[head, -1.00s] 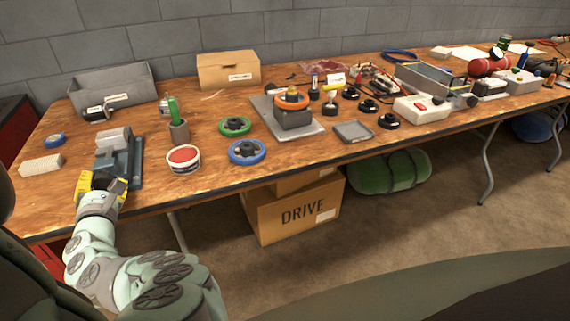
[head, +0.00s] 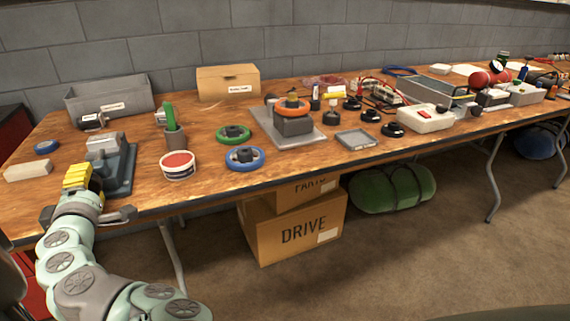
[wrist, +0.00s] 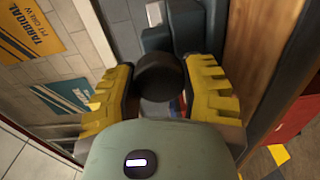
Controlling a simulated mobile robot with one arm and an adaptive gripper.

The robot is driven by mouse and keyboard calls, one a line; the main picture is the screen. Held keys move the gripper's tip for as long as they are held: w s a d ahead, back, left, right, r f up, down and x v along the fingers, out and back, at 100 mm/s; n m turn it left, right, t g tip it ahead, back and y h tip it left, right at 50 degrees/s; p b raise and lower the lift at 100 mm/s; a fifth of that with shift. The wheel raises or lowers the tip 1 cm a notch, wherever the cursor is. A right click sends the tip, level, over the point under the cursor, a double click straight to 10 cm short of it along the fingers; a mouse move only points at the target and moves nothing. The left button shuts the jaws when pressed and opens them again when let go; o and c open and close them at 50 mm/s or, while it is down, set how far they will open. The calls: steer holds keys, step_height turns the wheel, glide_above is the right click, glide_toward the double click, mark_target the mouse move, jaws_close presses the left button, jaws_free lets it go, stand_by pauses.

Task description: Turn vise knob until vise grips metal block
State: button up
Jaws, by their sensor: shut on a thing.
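The blue-grey vise (head: 123,172) stands at the left end of the bench near its front edge. The light grey metal block (head: 103,142) sits at the top of the vise; I cannot tell whether the jaws touch it. My gripper (head: 78,175) is at the front of the vise, and its fingers hide the knob in the head view. In the wrist view, the round dark vise knob (wrist: 160,75) lies between the yellow fingers of my gripper (wrist: 160,95), which is shut on it. The vise body (wrist: 183,30) shows behind the knob.
A pale block (head: 28,171) and a blue tape roll (head: 46,147) lie left of the vise. A red-topped tub (head: 178,166) and a grey cup (head: 175,138) with a green-handled tool stand to its right. A grey bin (head: 110,97) is behind.

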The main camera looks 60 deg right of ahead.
steer(key=m+b, duration=0.2)
steer(key=m, duration=0.3)
steer(key=shift+d+b, duration=0.1)
steer(key=shift+b, duration=0.25)
steer(key=shift+m, duration=0.4)
steer(key=o, duration=1.2)
steer(key=shift+r, duration=0.1)
steer(key=shift+s, duration=0.1)
steer(key=shift+v, duration=3.75)
